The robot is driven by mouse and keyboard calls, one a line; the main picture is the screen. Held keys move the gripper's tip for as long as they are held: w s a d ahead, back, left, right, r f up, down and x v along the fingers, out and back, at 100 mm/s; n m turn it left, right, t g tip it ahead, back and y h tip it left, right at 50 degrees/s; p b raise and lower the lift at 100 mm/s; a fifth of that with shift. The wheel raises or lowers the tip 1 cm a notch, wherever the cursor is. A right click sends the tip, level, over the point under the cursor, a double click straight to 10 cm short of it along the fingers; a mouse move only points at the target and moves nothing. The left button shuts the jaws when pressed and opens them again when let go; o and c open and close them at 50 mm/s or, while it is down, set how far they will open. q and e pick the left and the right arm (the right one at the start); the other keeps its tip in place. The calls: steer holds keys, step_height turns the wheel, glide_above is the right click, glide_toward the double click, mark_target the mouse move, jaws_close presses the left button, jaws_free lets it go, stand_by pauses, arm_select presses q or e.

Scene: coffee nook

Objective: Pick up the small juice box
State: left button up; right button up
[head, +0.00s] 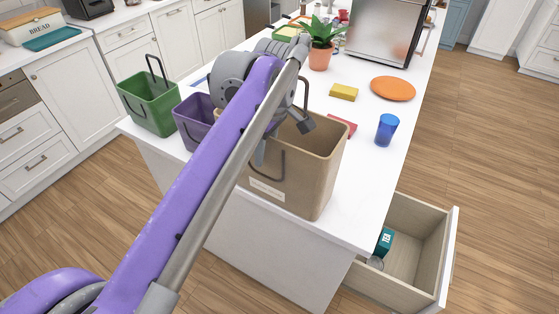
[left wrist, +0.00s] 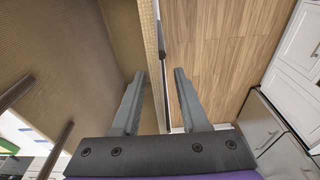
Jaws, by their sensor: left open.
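No box that I can surely call the small juice box shows. A small teal box (head: 385,240) with white lettering stands in the open drawer (head: 427,232); I cannot tell if it is juice. My left gripper (head: 284,138) is open at the tan bin (head: 312,172) on the counter, well above and left of the drawer. In the left wrist view its two fingers (left wrist: 159,78) point along the bin's wall, whose edge (left wrist: 157,40) shows between them. Nothing is held. My arm hides part of the bins. My right gripper is not in view.
A green bin (head: 148,104) and a purple bin (head: 192,122) stand left of the tan one. A blue cup (head: 387,129), orange plate (head: 393,88), yellow sponge (head: 344,92) and potted plant (head: 320,50) stand on the counter. The floor (head: 490,150) at right is clear.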

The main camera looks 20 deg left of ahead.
arm_select(q)
jaws_close()
steer(key=shift+s, duration=0.1)
stand_by(1.2)
